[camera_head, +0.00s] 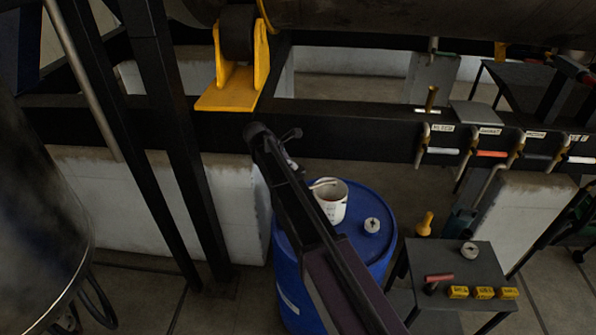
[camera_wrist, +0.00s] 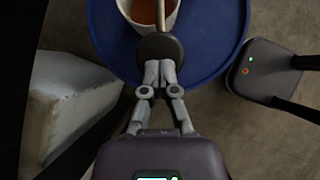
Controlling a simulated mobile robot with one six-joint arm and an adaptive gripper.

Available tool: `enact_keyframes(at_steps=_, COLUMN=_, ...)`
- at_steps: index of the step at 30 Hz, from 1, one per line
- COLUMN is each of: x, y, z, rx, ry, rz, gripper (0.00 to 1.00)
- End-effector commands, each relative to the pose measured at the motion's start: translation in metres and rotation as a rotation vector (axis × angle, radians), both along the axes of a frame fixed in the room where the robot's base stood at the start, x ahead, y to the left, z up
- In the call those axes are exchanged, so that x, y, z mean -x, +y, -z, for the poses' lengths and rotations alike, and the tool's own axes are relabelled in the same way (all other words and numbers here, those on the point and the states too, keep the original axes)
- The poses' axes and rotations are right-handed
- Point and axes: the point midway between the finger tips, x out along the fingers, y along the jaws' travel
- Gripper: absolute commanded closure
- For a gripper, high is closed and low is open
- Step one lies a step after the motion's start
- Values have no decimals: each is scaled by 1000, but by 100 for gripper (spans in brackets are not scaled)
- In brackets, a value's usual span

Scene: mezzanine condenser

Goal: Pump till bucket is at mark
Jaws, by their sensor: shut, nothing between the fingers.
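A white bucket (camera_head: 331,203) stands on top of a blue drum (camera_head: 382,258). In the wrist view the bucket (camera_wrist: 171,12) holds orange-brown liquid, and the drum (camera_wrist: 218,42) fills the top. I cannot make out a level mark. A dark round knob (camera_wrist: 160,47) on a pale rod lies in front of the bucket, perhaps the pump handle. My gripper (camera_wrist: 160,72) is shut and empty, its fingertips at the knob's near edge; I cannot tell whether they touch. In the head view my arm hides part of the drum and the pump.
A round gauge-like piece (camera_head: 372,225) sits on the drum. A small dark table (camera_head: 462,262) to the right holds a red-handled tool (camera_head: 437,279) and several yellow blocks (camera_head: 483,293). Labelled valve handles (camera_head: 490,153) line the beam.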

Motion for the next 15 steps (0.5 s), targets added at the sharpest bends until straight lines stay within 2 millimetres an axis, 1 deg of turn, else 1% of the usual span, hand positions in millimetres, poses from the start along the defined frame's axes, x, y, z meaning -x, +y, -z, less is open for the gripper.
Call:
enact_keyframes(at_steps=10, x=0, y=0, z=1, rx=0, ry=0, rz=0, gripper=100)
enact_keyframes(at_steps=15, x=0, y=0, z=11, rx=0, ry=0, rz=0, gripper=100)
